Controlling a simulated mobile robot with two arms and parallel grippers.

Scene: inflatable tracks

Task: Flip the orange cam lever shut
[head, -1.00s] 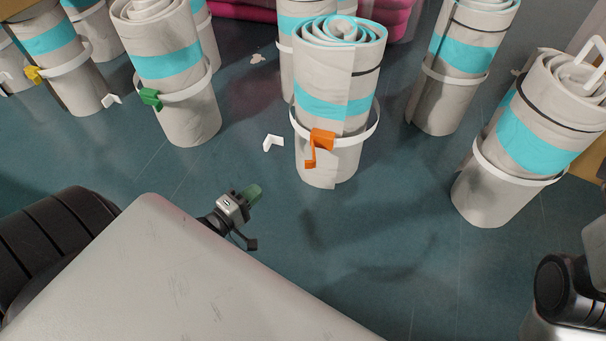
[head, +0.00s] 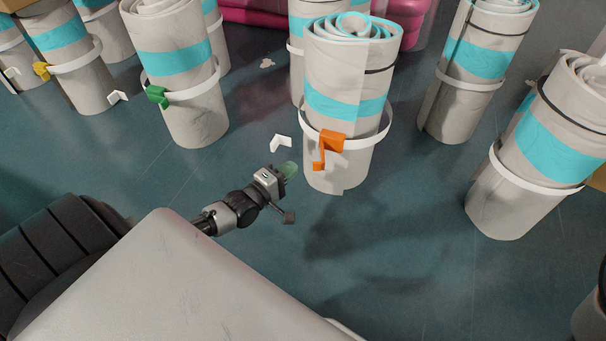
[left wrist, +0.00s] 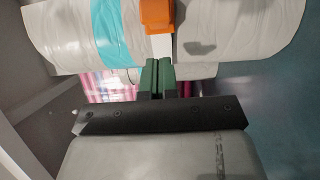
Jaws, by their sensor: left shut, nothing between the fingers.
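The orange cam lever (head: 329,145) sits on a white strap (head: 361,142) around a rolled white track (head: 352,85) with a cyan band. Its thin arm hangs down and stands off from the roll. In the left wrist view the orange lever (left wrist: 157,15) is at the top, just beyond the fingertips. My left gripper (head: 290,170), with green fingers, is shut and empty. It is a little left of and below the lever, apart from it in the head view. The green fingers also show in the left wrist view (left wrist: 158,64), close together. My right gripper is not in view.
Other strapped rolls stand around, one with a green lever (head: 157,96) and one with a yellow lever (head: 41,70). A white bracket-shaped piece (head: 281,143) is near my left gripper. Pink rolls (head: 250,12) lie at the back.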

